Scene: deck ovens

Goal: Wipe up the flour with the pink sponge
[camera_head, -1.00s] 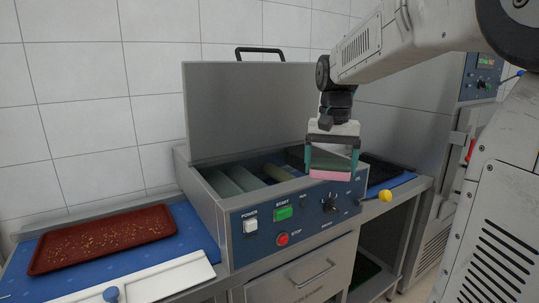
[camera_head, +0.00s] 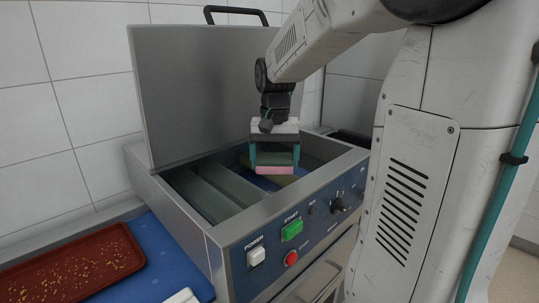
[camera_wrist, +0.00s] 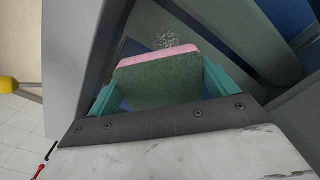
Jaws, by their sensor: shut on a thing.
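My gripper (camera_head: 275,163) is shut on the pink sponge (camera_head: 275,170), which has a pink underside and a dark green upper layer. In the head view it hangs in front of, or above, the open top of a steel machine; the exact height is unclear. In the wrist view the sponge (camera_wrist: 160,82) sits between the teal fingers, its green side towards the camera and a pink edge beyond. A small patch of white specks, looking like flour (camera_wrist: 168,40), lies on a dark grey surface just past the sponge. The flour is not visible in the head view.
The steel machine has a raised lid (camera_head: 200,90), rollers (camera_head: 205,190) inside, and a front panel with a green start button (camera_head: 292,229) and red stop button (camera_head: 291,258). A brown-red tray (camera_head: 70,268) with crumbs lies on a blue surface (camera_head: 150,240) at left.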

